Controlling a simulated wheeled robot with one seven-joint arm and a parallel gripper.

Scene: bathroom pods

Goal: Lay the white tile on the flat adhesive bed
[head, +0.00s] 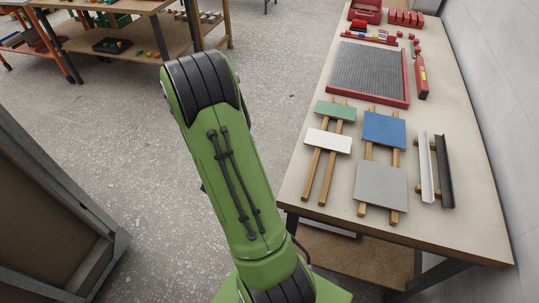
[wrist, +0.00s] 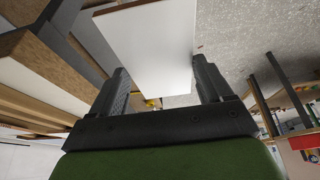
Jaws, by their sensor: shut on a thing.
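My gripper (wrist: 162,68) is shut on a white tile (wrist: 150,40) in the wrist view. The tile sits between the two dark fingers and reaches up past them, with a brownish edge along its top. The grey ribbed adhesive bed (head: 369,72) lies flat in a red frame on the table in the head view. The tile is well away from the bed, and my gripper and held tile are not visible in the head view. Another white tile (head: 328,141) rests on wooden strips on the table.
The table (head: 460,165) also holds a green tile (head: 335,111), a blue tile (head: 384,129), a grey tile (head: 381,186), metal profiles (head: 444,170) and a red tube (head: 421,80). Red boxes stand at its far end. A wall runs along its right. Open floor (head: 270,75) lies to the left.

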